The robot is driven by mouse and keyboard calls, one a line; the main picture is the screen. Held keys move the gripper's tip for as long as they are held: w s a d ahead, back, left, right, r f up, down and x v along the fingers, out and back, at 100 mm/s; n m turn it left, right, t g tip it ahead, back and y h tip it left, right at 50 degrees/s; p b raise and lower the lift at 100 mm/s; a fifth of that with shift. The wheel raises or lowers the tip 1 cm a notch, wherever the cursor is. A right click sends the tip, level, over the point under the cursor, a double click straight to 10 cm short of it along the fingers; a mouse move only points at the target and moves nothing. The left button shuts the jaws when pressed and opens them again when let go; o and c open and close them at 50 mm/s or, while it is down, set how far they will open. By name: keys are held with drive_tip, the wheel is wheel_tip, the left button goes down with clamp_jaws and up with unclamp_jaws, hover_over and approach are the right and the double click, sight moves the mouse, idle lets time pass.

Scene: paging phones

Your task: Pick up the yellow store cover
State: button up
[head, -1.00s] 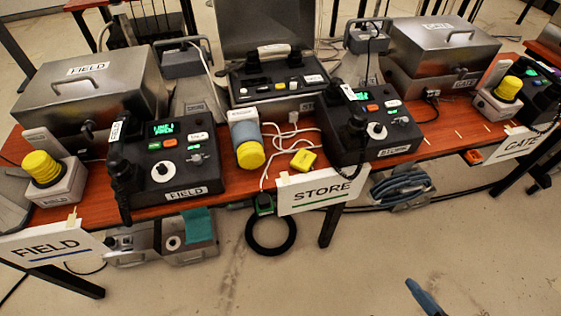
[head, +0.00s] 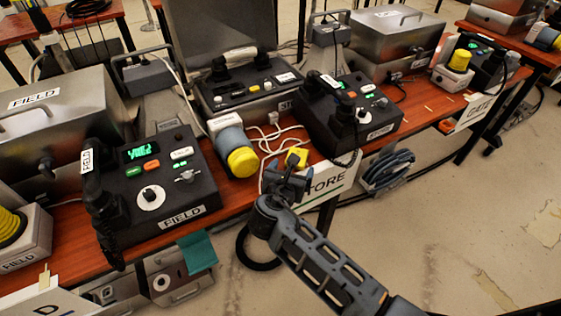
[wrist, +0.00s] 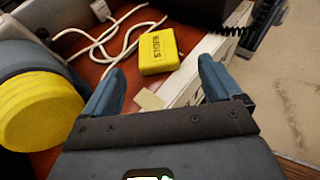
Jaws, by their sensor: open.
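The yellow store cover (head: 297,156) is a small yellow block on the red-brown table, close to its front edge behind the STORE sign. In the wrist view the cover (wrist: 158,50) shows dark lettering on its side, and it lies ahead of the fingertips, apart from them. My gripper (head: 287,176) reaches over the front edge, just in front of the cover, and partly overlaps the sign in the head view. In the wrist view my gripper (wrist: 161,80) is open, with its blue fingers wide apart and nothing between them.
A grey cylinder with a yellow cap (head: 242,160) lies left of the cover; in the wrist view its cap (wrist: 40,108) is near the left finger. White cables (wrist: 118,38) run behind the cover. A black phone console (head: 350,112) stands at right. The STORE sign (head: 335,184) hangs at the front.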

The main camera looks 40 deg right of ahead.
drive_tip(key=shift+w+d+r, duration=0.1)
drive_tip(key=shift+w+d, duration=0.05)
drive_tip(key=shift+w, duration=0.2)
drive_tip(key=x, duration=0.7)
drive_tip(key=shift+d+r, duration=0.1)
drive_tip(key=shift+d, duration=0.15)
drive_tip(key=shift+r, duration=0.1)
drive_tip(key=c, duration=1.2)
